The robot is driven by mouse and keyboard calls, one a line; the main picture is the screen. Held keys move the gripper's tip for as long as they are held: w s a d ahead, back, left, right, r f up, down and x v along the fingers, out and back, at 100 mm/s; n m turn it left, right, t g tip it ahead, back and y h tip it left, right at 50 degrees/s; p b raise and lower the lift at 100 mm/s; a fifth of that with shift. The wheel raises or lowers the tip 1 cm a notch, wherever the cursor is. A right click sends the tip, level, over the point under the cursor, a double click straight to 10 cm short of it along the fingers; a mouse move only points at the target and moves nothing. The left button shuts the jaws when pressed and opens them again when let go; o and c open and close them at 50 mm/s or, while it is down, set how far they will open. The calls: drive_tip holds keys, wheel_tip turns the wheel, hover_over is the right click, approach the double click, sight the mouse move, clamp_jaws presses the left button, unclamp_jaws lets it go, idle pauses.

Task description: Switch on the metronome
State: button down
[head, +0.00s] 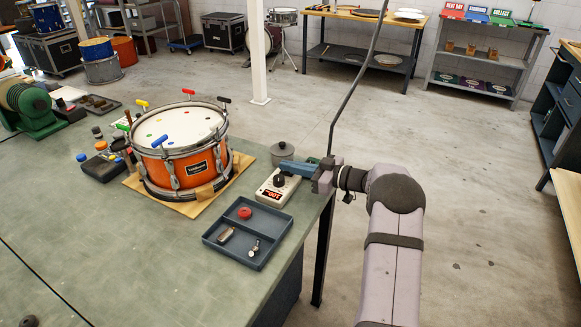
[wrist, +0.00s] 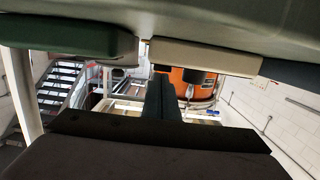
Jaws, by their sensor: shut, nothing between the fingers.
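The metronome (head: 274,194) is a small cream box at the right edge of the green bench, with a dark round knob (head: 279,181) on top and red digits on its front display. My gripper (head: 284,167) reaches in from the right, its blue fingers shut and empty, over the back part of the metronome close to the knob. In the wrist view, which is upside down, the shut fingers (wrist: 161,85) point toward a cream box (wrist: 205,57) that looks like the metronome. I cannot tell whether the fingertips touch the knob.
A grey lidded pot (head: 283,154) stands just behind the metronome. A blue-grey tray (head: 231,243) with small parts lies in front of it. An orange drum (head: 165,172) stands on a board to the left.

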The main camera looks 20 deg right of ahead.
wheel_tip(320, 180, up, 4)
drive_tip(key=shift+f+p, duration=0.25)
drive_tip(key=shift+p, duration=0.95)
drive_tip(key=r+b+v, duration=0.2)
drive_tip(key=v, duration=0.7)
